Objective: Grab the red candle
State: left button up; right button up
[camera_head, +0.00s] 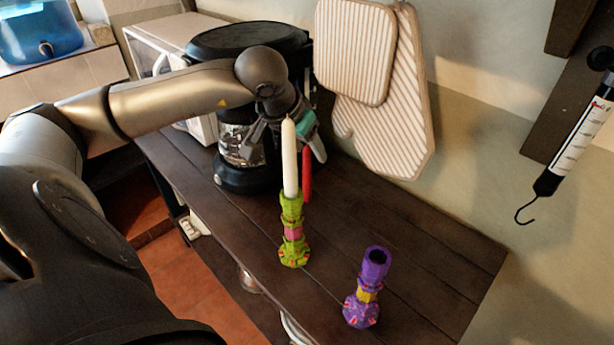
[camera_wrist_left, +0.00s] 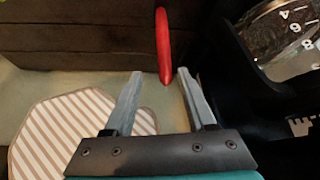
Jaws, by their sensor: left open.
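The red candle (camera_head: 307,177) shows in the head view just behind and right of the white candle, below my left gripper (camera_head: 287,143). The white candle hides part of it. In the left wrist view the red candle (camera_wrist_left: 163,45) reaches down toward the gap between the fingertips of my left gripper (camera_wrist_left: 160,75). The fingers are apart and not closed on it. I cannot tell whether its end lies between the fingertips or beyond them. My right gripper is not in view.
A white candle (camera_head: 289,158) stands in a green holder (camera_head: 292,230) in front of my left gripper. An empty purple holder (camera_head: 367,288) stands nearer the front right. A black coffee maker (camera_head: 240,178) is close on the left. Striped mitts (camera_head: 385,120) hang behind. The wooden shelf's right side (camera_head: 440,245) is clear.

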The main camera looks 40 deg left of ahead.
aim_at(307, 175)
pick_arm(q)
jog(key=x, duration=0.5)
jog(key=shift+a+f, duration=0.3)
jog(key=shift+a, duration=0.1)
jog(key=shift+s, duration=0.1)
grip_shut()
